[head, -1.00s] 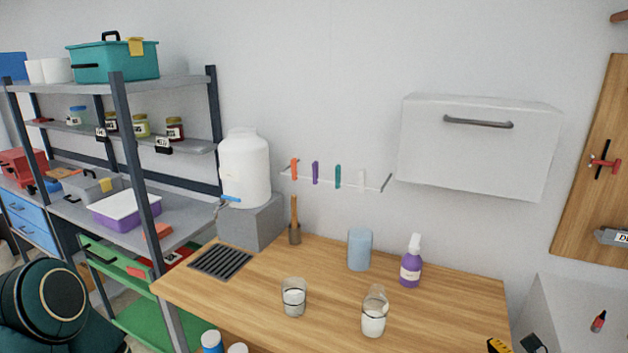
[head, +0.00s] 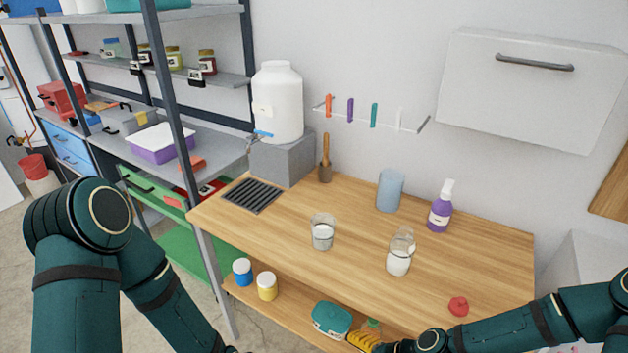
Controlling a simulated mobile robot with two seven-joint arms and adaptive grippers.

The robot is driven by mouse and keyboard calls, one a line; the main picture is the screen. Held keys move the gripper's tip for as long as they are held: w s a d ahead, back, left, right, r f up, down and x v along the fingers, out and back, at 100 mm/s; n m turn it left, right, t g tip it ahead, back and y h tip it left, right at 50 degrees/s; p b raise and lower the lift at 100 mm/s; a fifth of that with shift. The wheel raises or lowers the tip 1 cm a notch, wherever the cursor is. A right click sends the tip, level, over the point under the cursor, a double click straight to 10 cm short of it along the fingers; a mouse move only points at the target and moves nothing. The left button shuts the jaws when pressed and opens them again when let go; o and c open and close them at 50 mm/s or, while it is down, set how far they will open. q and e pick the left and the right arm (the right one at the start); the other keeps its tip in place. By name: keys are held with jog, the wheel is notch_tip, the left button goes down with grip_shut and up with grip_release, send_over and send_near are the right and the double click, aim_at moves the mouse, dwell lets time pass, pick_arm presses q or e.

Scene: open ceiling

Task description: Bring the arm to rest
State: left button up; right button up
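My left arm (head: 105,245) comes in from the left, bends at the elbow and runs down out of the bottom edge. Its gripper is not in view. My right arm (head: 500,332) comes in from the right, low in front of the wooden table (head: 265,232). Its far end is cut off by the bottom edge near a yellow ridged item (head: 364,341), and its gripper is not in view. I cannot tell whether either gripper holds something.
A teal box (head: 331,319) sits on the lower shelf. A shelf rack (head: 170,90) is at left.

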jog(key=s+f+n+h, duration=0.1)
jog(key=n, duration=0.2)
jog(key=s+f+n+h, duration=0.1)
jog(key=n+h, duration=0.1)
jog(key=n, duration=0.2)
jog(key=s+f+n+h, duration=0.1)
jog(key=s+n, duration=0.1)
jog(key=n, duration=0.1)
jog(key=shift+s+d+n+g+h, duration=0.1)
jog(key=shift+n+g+h, duration=0.2)
jog(key=shift+n+h, duration=0.1)
